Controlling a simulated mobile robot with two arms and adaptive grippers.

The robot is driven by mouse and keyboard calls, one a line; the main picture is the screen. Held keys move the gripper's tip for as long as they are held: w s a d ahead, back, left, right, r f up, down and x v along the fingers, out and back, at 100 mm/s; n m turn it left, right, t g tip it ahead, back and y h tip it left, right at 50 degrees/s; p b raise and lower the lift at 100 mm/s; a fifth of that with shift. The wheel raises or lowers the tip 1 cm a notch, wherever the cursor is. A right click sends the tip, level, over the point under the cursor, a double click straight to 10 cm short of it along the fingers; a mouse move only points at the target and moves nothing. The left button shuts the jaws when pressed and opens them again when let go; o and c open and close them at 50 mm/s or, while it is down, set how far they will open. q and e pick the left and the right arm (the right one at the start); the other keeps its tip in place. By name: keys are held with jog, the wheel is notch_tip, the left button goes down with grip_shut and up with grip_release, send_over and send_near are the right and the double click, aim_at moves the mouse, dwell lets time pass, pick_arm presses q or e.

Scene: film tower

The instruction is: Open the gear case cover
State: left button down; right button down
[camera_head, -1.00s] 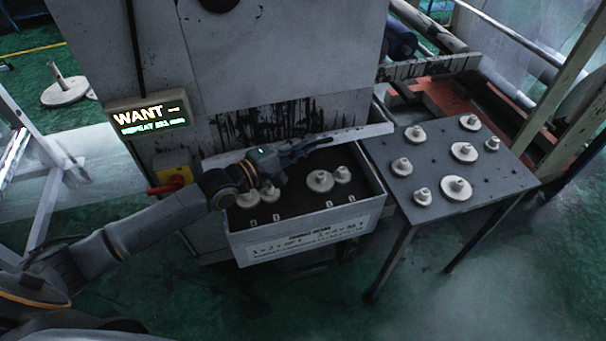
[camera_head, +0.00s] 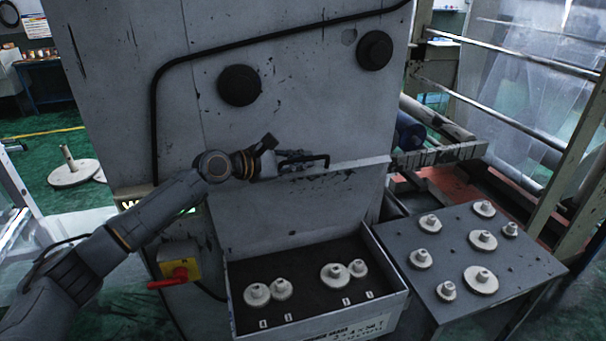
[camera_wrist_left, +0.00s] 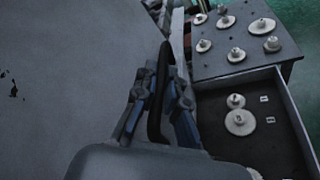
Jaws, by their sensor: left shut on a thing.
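The gear case cover (camera_head: 360,164) is a grey panel on the machine's front, its pale edge raised well above the open gear case (camera_head: 325,258). A black bar handle (camera_head: 318,159) is on it. My left gripper (camera_head: 300,158) is shut on this handle. In the left wrist view the handle (camera_wrist_left: 157,95) stands between the blue-grey fingers, with a large grey panel surface to their left. The case below shows several pale gears, including a pair at left (camera_head: 257,294) and a pair at right (camera_head: 335,276). My right gripper is out of view.
A grey side table (camera_head: 450,235) with several pale gears stands right of the case. A yellow box with a red switch handle (camera_head: 180,270) is on the machine at left. Two black round knobs (camera_head: 240,85) sit on the machine face above the arm.

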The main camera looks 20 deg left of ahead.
pick_arm(q)
jog(key=shift+w+a, duration=0.45)
jog(key=shift+w, duration=0.2)
jog(key=c, duration=1.4)
grip_release()
jog(key=shift+a, duration=0.1)
jog(key=v, duration=1.2)
jog(key=shift+r, duration=0.15)
jog(key=shift+w, duration=0.1)
